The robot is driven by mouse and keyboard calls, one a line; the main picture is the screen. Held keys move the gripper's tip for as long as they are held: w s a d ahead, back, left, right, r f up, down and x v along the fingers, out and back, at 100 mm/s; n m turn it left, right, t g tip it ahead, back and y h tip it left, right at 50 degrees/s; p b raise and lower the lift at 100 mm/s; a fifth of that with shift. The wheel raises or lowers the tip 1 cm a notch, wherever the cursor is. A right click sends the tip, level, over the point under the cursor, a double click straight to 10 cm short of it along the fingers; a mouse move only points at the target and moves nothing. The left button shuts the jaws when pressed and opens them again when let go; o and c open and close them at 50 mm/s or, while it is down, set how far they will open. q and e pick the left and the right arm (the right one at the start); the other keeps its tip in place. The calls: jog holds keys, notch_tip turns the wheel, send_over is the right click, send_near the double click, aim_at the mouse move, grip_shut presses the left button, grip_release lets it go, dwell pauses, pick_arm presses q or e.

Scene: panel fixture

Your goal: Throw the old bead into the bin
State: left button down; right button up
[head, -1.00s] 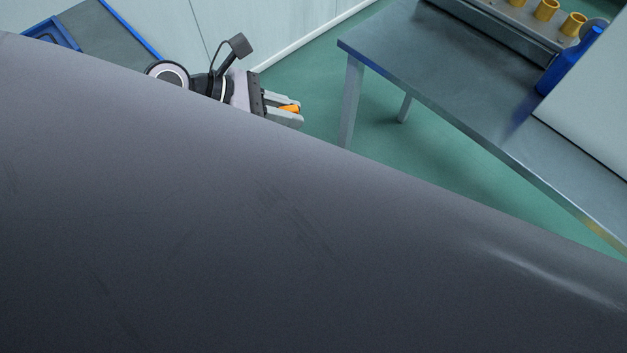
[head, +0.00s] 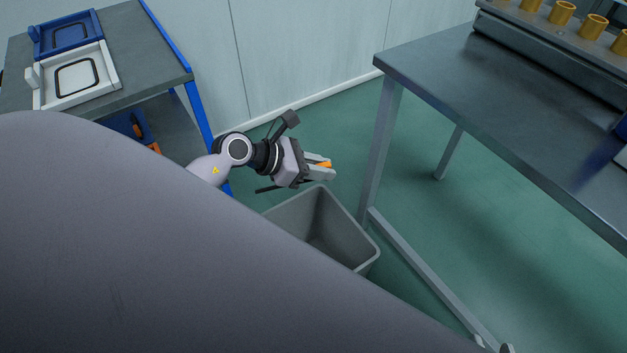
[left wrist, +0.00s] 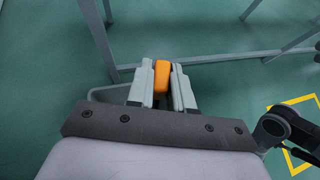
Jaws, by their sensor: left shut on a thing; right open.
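My left gripper (head: 322,168) is shut on an orange piece, the old bead (head: 324,164). In the left wrist view the bead (left wrist: 161,76) sits between the two grey fingers (left wrist: 160,85). The grey bin (head: 371,262) stands on the floor, open at the top, and its visible inside looks empty. In the head view the gripper appears just beyond the bin's far rim, held above floor level; I cannot tell whether it is over the opening. My own grey body hides the bin's near side. My right gripper does not show clearly.
A steel table (head: 470,90) with a leg and low rail stands to the right of the bin. Yellow cylinders (head: 562,13) sit in a fixture on it. A blue-framed cart (head: 150,50) with blue and white trays (head: 75,78) stands left.

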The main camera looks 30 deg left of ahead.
pick_arm(q)
jog(key=w+a+f+b, duration=0.1)
jog(key=f+b, duration=0.7)
jog(key=f, duration=0.4)
jog(key=w+a+f+n+y+b, duration=0.1)
jog(key=w+f+b, duration=0.1)
jog(key=f+b, duration=0.7)
jog(key=shift+a+f+n+t+y, duration=0.15)
jog(key=shift+f+n+t+y, duration=0.15)
jog(key=shift+f, duration=1.65)
pick_arm(e)
jog(key=w+a+f+y, duration=0.2)
jog(key=a+f+y, duration=0.2)
jog(key=f, duration=0.5)
jog(key=shift+a+t, duration=0.4)
jog(key=shift+a, duration=0.85)
pick_arm(q)
jog(key=shift+w, duration=0.1)
jog(key=c, duration=0.9)
grip_release()
jog(key=shift+c, duration=0.2)
jog(key=p+v, duration=0.2)
jog(key=v, duration=0.5)
pick_arm(e)
jog(key=shift+s+d+h, duration=0.15)
jog(key=shift+d+h, duration=0.45)
jog(key=shift+d, duration=0.05)
